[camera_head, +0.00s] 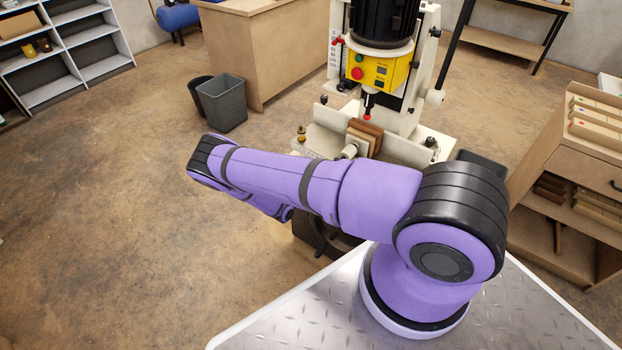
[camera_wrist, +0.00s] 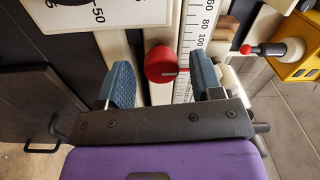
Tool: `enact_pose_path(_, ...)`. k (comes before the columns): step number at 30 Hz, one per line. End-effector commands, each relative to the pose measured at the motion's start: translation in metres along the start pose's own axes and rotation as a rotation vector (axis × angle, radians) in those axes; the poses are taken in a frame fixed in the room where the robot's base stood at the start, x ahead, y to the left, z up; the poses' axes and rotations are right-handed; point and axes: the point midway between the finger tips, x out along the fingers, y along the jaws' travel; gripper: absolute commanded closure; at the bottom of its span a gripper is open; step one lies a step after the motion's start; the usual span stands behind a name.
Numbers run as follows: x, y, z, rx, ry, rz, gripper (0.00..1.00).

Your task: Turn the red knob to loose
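The red knob (camera_wrist: 166,62) is a round knob with a pale mark, beside a white number scale (camera_wrist: 196,30) in the wrist view. My gripper (camera_wrist: 160,76) is open, with its two blue fingers spread. The knob appears between the fingertips, closer to the right finger, with a visible gap to the left one. I cannot tell whether the right finger touches it, or how deep the knob sits between them. In the head view, my arm hides my gripper; the cream machine (camera_head: 411,119) with a yellow control box (camera_head: 381,71) stands behind the arm.
A red-tipped lever (camera_wrist: 262,48) and the yellow box (camera_wrist: 300,45) are at the right in the wrist view. A dark panel with a handle (camera_wrist: 38,105) is at the left. A grey bin (camera_head: 222,102) and wooden drawers (camera_head: 570,170) flank the machine; floor at left is clear.

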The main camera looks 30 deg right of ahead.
Motion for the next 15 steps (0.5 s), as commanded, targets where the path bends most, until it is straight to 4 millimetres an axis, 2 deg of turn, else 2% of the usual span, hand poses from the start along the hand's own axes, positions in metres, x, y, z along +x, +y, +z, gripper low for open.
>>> enact_pose_path(9, -0.001, -0.001, 0.0, 0.001, 0.001, -0.001, 0.39)
enact_pose_path(15, -0.024, -0.001, 0.001, 0.001, -0.001, 0.0, 0.39)
